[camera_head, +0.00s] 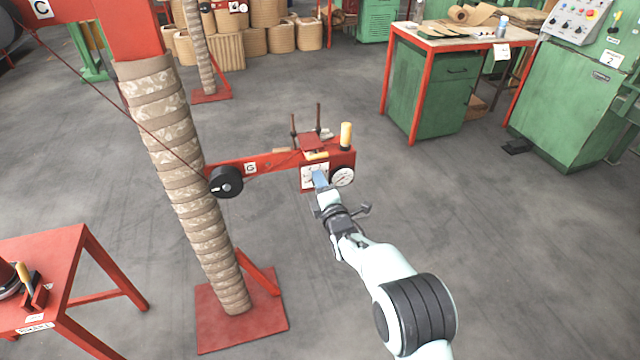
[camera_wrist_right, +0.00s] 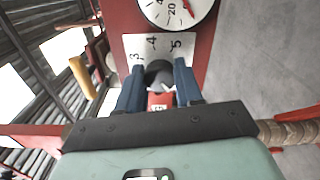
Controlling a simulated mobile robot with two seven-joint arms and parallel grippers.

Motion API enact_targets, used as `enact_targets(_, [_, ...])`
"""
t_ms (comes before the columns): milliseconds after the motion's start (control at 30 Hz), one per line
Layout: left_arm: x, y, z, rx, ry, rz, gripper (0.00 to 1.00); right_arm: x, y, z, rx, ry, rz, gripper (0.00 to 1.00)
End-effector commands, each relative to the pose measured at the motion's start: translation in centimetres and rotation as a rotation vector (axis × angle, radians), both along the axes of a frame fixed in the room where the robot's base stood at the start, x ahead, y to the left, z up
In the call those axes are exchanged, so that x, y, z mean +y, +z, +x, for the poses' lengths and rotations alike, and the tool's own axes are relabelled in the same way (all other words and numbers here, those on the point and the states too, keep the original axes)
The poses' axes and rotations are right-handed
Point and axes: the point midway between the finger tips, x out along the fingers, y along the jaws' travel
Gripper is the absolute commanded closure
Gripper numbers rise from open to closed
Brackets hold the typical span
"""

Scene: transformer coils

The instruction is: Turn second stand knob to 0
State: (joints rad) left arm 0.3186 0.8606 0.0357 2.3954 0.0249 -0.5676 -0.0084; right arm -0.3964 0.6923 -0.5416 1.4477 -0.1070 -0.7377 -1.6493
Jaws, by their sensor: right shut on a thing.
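A red stand arm (camera_head: 270,163) with a "G" label reaches out beside a wrapped column (camera_head: 185,190). Near its right end is a white dial plate (camera_head: 306,172), mostly behind my right gripper (camera_head: 319,182). In the wrist view the plate (camera_wrist_right: 133,66) shows the numbers 3, 4 and 5. A dark round knob (camera_wrist_right: 158,76) sits on it between the blue fingers of my right gripper (camera_wrist_right: 159,84), which is shut on it. The knob's pointer and the 0 mark are hidden or not readable. My left gripper is not in view.
A round gauge (camera_head: 343,177) sits right beside the plate, and a black wheel (camera_head: 226,182) is at the arm's left. A yellow cylinder (camera_head: 346,136) stands on top. A red table (camera_head: 40,265) is at lower left, a green workbench (camera_head: 440,85) behind. The floor between is clear.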

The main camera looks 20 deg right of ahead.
Motion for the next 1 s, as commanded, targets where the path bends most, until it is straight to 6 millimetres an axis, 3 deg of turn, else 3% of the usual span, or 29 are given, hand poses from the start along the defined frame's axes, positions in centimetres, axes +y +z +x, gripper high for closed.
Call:
enact_targets(600, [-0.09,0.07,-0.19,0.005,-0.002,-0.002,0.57,-0.10,-0.04,-0.01,-0.001,-0.001,-0.041,0.95])
enact_targets(633, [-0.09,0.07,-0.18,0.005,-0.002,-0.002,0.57,-0.09,-0.03,-0.01,-0.001,-0.001,-0.041,0.55])
enact_targets(700, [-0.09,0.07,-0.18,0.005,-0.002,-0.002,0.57,-0.09,-0.03,-0.01,-0.001,-0.001,-0.040,0.40])
enact_targets(1000, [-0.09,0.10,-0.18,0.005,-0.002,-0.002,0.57,-0.04,0.00,-0.09,0.000,0.000,-0.038,0.40])
